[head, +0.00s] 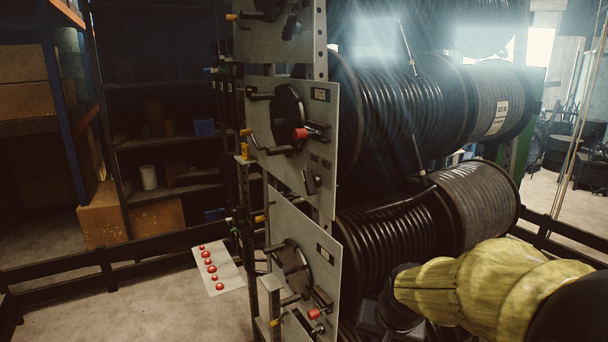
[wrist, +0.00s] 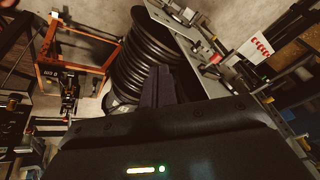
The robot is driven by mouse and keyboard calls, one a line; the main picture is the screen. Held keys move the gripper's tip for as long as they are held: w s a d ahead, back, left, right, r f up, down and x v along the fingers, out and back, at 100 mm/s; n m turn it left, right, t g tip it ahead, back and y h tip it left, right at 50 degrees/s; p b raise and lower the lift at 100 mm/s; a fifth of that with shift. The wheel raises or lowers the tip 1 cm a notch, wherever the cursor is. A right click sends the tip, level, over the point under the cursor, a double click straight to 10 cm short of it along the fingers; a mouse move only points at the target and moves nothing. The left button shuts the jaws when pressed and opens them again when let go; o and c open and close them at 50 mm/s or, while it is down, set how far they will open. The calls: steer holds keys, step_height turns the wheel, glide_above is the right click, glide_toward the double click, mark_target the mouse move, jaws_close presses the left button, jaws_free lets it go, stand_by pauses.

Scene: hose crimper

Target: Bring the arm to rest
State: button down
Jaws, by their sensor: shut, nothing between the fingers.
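My arm, in a yellow sleeve, reaches in from the lower right of the head view. Its dark end (head: 400,300) is in front of the lower hose reels, and the fingers are hard to make out there. In the wrist view my gripper (wrist: 158,82) shows as two dark fingers close together, shut and empty. Beyond them is a reel of black hose (wrist: 140,60). I cannot tell whether the fingers touch it; they appear apart from it.
Grey crank panels (head: 290,130) with red knobs stand left of the stacked hose reels (head: 400,105). A white plate with several red buttons (head: 218,268) is beside them. Shelves with boxes (head: 165,130) stand at the left. Bare floor (head: 130,305) shows at lower left. An orange frame (wrist: 75,50) is in the wrist view.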

steer(key=s+f+n+g, duration=0.1)
steer(key=s+f+n, duration=0.2)
steer(key=s+f, duration=0.4)
steer(key=shift+s+d+f+g+h, duration=0.3)
steer(key=shift+s+d+g, duration=0.15)
steer(key=shift+s, duration=0.6)
steer(key=c, duration=2.1)
jaws_free()
